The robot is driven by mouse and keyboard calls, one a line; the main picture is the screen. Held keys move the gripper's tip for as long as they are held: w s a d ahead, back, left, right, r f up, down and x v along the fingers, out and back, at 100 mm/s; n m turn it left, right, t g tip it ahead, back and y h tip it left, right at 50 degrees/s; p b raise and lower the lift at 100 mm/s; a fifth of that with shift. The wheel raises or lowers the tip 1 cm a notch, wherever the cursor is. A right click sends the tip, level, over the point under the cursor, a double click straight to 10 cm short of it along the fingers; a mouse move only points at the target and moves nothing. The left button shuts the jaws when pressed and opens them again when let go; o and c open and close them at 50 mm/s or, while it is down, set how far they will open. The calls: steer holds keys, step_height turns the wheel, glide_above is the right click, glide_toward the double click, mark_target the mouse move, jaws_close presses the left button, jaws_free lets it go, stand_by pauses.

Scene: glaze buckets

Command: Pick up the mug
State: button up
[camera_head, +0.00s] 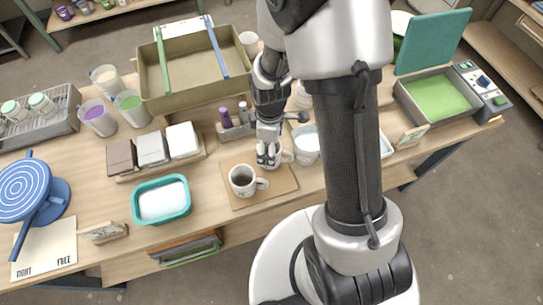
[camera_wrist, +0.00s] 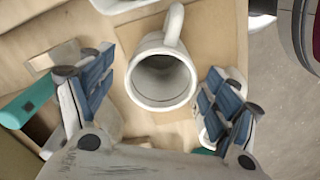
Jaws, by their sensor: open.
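A pale grey mug (camera_wrist: 168,88) stands upright on the brown board between my fingers in the wrist view, its handle toward the top of the picture. The mug looks empty inside.
A white tub (camera_head: 306,146) stands close on the right of the mug. A holder with purple bottles (camera_head: 226,117) is behind left. A teal tray (camera_head: 161,199) and sample blocks (camera_head: 152,148) lie left. A large olive basin (camera_head: 190,75) stands behind. The board's front right is bare.

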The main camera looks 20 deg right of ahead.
step_height(320, 180, down, 5)
steer(key=shift+s+d+f+b, duration=0.1)
steer(key=shift+s+f+b, duration=0.1)
steer(key=shift+b, duration=1)
steer(key=shift+r, duration=0.1)
steer(key=c, duration=1.4)
